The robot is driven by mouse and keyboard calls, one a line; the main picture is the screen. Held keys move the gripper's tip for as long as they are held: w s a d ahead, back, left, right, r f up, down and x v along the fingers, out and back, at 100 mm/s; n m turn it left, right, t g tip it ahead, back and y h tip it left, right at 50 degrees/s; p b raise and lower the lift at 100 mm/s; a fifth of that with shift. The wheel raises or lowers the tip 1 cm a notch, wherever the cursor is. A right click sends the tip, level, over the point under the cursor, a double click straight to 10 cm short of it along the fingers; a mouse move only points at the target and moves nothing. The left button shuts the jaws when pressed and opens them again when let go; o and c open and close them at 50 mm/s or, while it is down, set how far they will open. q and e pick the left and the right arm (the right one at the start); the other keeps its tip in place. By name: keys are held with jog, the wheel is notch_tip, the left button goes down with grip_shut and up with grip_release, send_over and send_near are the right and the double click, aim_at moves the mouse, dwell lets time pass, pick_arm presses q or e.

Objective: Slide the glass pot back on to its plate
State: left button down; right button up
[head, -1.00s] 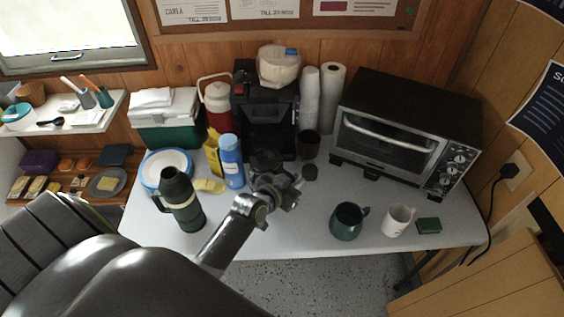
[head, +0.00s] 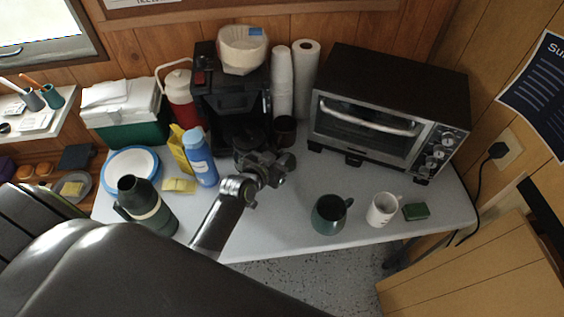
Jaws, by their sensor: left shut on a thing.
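The glass pot (head: 247,137) shows as a dark, round shape at the front of the black coffee machine (head: 228,92), under its brewing head. My left gripper (head: 266,166) is just in front of the pot and shut on it, apparently at the handle. The gripper covers the handle and the pot's lower near side. The plate under the pot is hidden, so I cannot tell how much of the pot rests on it. My right gripper is out of view.
A blue bottle (head: 200,158) and a green flask (head: 146,207) stand left of my arm. A dark cup (head: 285,130) stands close right of the pot. A toaster oven (head: 385,115), green mug (head: 329,215) and white mug (head: 382,209) are further right. The table between is clear.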

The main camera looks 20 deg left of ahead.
pick_arm(q)
jog(key=shift+w+a, duration=0.7)
jog(key=shift+w, duration=0.05)
jog(key=w+a+b, duration=0.2)
jog(key=w+a, duration=0.1)
jog(key=a, duration=0.1)
jog(key=w+a+b, duration=0.3)
jog(key=w, duration=0.1)
jog(key=shift+w+a+f, duration=0.15)
jog(key=shift+w+a, duration=0.05)
jog(key=shift+a, duration=0.15)
jog(key=shift+w+a+b, duration=0.4)
jog(key=shift+b, duration=0.1)
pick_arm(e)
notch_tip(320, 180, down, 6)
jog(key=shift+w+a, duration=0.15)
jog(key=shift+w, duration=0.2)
pick_arm(q)
jog(key=shift+f, duration=0.1)
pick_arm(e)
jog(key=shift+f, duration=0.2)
pick_arm(q)
jog(key=c, duration=1.4)
grip_release()
